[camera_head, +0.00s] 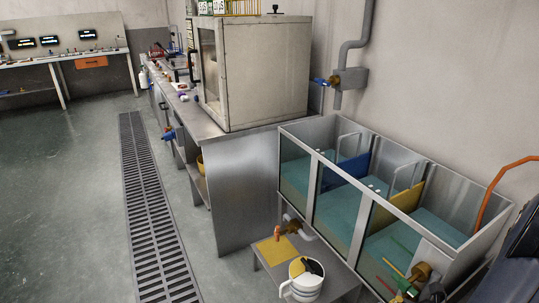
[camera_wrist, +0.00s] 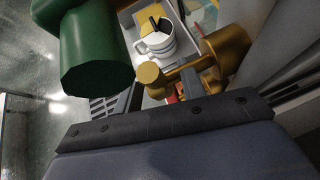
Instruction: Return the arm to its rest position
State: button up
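In the wrist view my gripper (camera_wrist: 158,92) shows two grey fingers standing apart, with nothing clearly held between them. A brass valve fitting (camera_wrist: 215,58) is just beyond the right finger, close to it; I cannot tell whether they touch. A large green cylinder (camera_wrist: 95,55) is close at the upper left. In the head view a brass fitting (camera_head: 421,272) sits at the near corner of the tanks. A dark part of my arm shows at the right edge; the gripper's fingers are not clear there.
A low bench (camera_head: 332,272) holds a white striped mug (camera_head: 303,287), also in the wrist view (camera_wrist: 156,44), and a yellow mat (camera_head: 268,252). Glass-fronted tanks (camera_head: 300,198) stand beside it. A steel counter (camera_head: 240,165) carries a cabinet (camera_head: 262,70). The floor at left (camera_head: 60,190) is clear.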

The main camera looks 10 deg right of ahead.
jog(key=t+b, duration=0.2)
jog(key=t+y+b, duration=0.1)
jog(key=t+b, duration=0.1)
jog(key=b, duration=0.1)
jog(key=t+b, duration=0.2)
jog(key=shift+f+m+y, duration=0.3)
jog(key=shift+y, duration=0.1)
jog(key=p+v, duration=0.1)
jog(key=v, duration=0.9)
jog(key=shift+s+t, duration=0.3)
jog(key=shift+s, duration=0.1)
jog(key=shift+d, duration=0.1)
